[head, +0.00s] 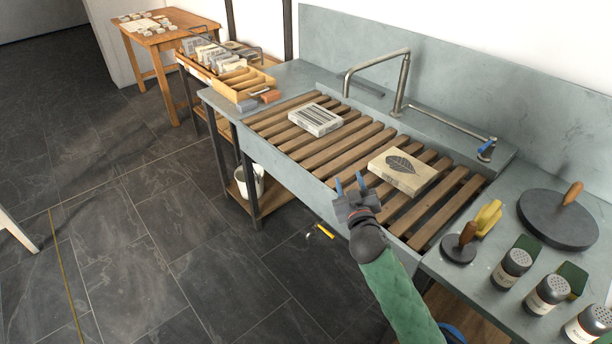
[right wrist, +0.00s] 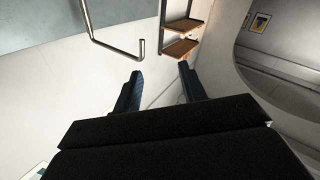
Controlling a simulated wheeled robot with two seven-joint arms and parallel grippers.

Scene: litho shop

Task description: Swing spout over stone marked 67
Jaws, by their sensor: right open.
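The metal spout (head: 378,62) rises from the back of the sink, and its arm points left in the head view. Its downturned tip hangs near the back edge of the slatted rack, behind and right of a stone with dark stripes (head: 316,119). A second stone with a leaf picture (head: 403,171) lies nearer, to the right. I cannot read a 67 on either. My right gripper (head: 350,183) is open and empty above the rack's front edge, left of the leaf stone and well apart from the spout. The spout also shows in the right wrist view (right wrist: 112,48). My left gripper is out of view.
A low pipe with a blue handle (head: 486,149) runs right from the spout's base. Shaker jars (head: 510,268), a dark round disc with a wooden knob (head: 557,220) and a yellow item (head: 488,217) stand on the right counter. A wooden crate (head: 240,84) sits far left.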

